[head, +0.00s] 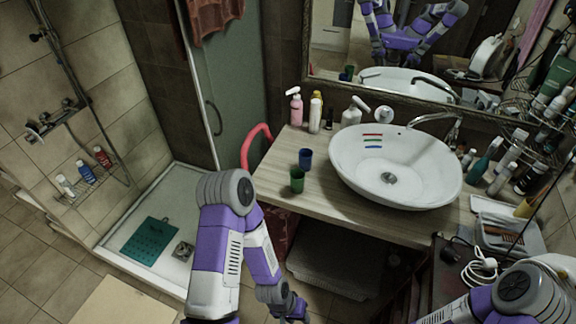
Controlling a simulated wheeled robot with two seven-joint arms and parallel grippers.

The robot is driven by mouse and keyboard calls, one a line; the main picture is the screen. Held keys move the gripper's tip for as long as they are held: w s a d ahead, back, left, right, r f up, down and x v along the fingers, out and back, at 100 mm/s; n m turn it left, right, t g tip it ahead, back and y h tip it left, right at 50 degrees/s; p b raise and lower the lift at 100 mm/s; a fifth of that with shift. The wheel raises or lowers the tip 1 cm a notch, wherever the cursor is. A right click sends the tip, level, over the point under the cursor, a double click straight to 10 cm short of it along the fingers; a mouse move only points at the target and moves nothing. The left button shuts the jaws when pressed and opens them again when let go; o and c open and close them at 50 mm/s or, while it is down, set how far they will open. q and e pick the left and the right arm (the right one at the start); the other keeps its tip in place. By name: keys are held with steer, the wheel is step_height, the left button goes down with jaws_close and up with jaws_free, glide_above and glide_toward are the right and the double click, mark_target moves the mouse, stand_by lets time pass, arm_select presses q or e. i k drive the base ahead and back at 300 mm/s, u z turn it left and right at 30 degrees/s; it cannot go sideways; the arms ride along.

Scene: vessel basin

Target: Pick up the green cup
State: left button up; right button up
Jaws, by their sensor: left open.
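The green cup (297,180) stands upright near the front left edge of the wooden counter (330,207). A blue cup (305,158) stands just behind it. My left gripper (296,312) is open at the bottom of the head view, below the counter's front edge and well apart from the green cup. Its fingers are small and partly cut off by the frame. My right arm shows only at the bottom right, and its gripper is out of view.
A white basin (395,190) fills the counter's middle, right of the cups. A pink pump bottle (296,107) and other bottles stand behind. A red curved rail (252,140) rises at the counter's left end. A mirror (400,45) hangs behind.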

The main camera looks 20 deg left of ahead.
mark_target(296, 186)
steer(key=u, duration=0.85)
steer(key=i, duration=0.8)
steer(key=u, duration=0.9)
